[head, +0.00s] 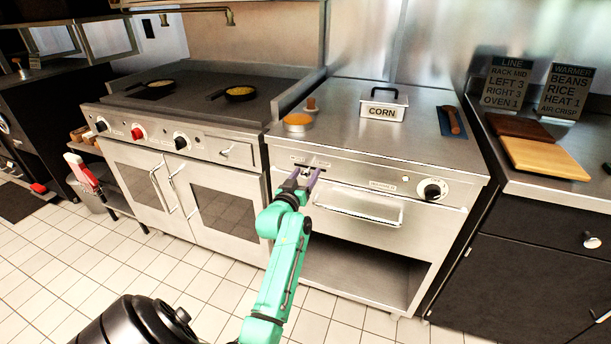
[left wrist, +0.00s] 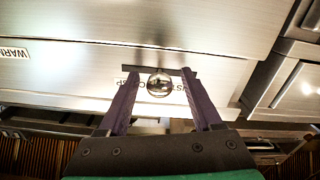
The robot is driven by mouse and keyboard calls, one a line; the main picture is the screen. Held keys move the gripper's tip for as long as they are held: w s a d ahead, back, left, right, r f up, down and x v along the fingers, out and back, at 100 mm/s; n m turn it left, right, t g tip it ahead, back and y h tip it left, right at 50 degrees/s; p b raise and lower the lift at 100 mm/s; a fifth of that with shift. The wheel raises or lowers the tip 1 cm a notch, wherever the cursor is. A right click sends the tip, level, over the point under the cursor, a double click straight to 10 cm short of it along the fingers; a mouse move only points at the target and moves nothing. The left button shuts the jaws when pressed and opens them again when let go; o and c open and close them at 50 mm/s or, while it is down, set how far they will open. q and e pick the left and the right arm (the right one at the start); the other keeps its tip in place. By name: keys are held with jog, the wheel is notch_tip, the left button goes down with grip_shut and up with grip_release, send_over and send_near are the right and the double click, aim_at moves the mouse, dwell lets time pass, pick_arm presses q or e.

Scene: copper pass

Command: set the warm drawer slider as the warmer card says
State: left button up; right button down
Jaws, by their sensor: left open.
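The warm drawer slider (left wrist: 159,85) shows in the left wrist view as a round shiny knob over a dark slot. Letters beside the slot appear upside down and are partly covered by the fingers. My left gripper (head: 306,174) is at the warmer's front panel, its two purple fingers open on either side of the knob, with gaps visible in the left wrist view. In the head view the fingers mostly hide the knob. The warmer card (head: 564,91) stands at the back right and reads BEANS, RICE, HEAT 1, AIR:CRISP. My right gripper is out of view.
The warmer's drawer handle (head: 358,207) sticks out below and right of my gripper. A round dial (head: 432,190) is at the panel's right. A CORN container (head: 383,106) stands on top. Another card (head: 506,83), headed LINE, stands left of the warmer card.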

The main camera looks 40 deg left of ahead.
pick_arm(q)
grip_shut()
dwell(1.4)
